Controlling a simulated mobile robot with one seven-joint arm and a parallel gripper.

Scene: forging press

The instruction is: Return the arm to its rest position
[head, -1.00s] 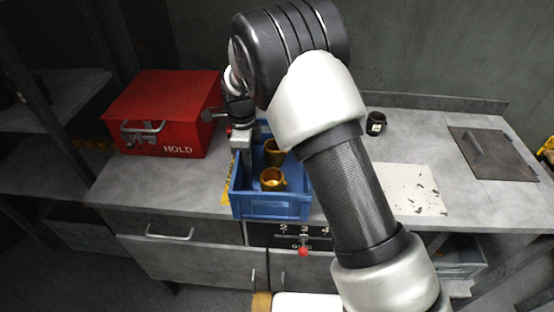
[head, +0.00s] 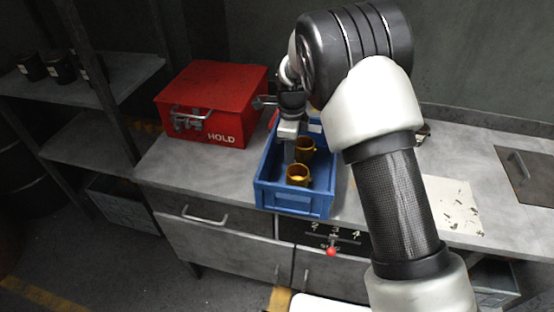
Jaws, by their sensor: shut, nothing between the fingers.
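My gripper (head: 289,157) points down over the left part of the blue crate (head: 293,201), left of two brass-coloured cups. Its fingers are shut with nothing between them, and the fingertips are small and partly hard to make out. One cup (head: 298,174) sits in the front of the crate. The other cup (head: 304,149) sits behind it. My arm reaches up from the lower right and bends at a dark elbow at the top, hiding part of the bench behind it.
A red box marked HOLD (head: 213,104) stands left of the crate on the grey bench (head: 165,160). A speckled white plate (head: 452,205) and a dark hatch (head: 530,172) lie to the right. A red-knobbed lever (head: 331,251) is on the front panel. Shelves (head: 85,80) stand at the left.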

